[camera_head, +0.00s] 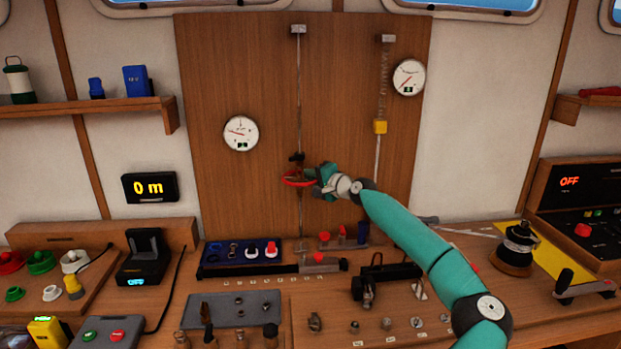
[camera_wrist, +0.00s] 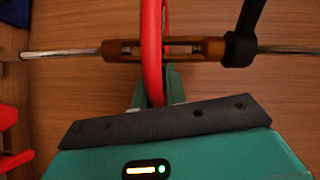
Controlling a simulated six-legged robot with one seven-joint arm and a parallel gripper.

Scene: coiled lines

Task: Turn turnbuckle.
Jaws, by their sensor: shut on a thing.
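The turnbuckle (camera_wrist: 122,49) is a brown, open-framed body on a metal rod, which runs sideways in the wrist view. A red ring (camera_wrist: 151,30) goes round its middle. My gripper (camera_wrist: 157,88) has its green fingers on both sides of the ring's near edge and is shut on it. In the head view the red ring (camera_head: 294,182) lies roughly level on the upright line, and my gripper (camera_head: 314,179) meets its right side. A black collar with an arm (camera_wrist: 241,48) sits at one end of the turnbuckle.
A round gauge (camera_head: 240,133) is left of the line; another gauge (camera_head: 409,77) is upper right. A second line with a spring and yellow block (camera_head: 380,127) hangs to the right. The bench below is crowded, with a blue tray (camera_head: 240,257) and black clamp (camera_head: 385,276).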

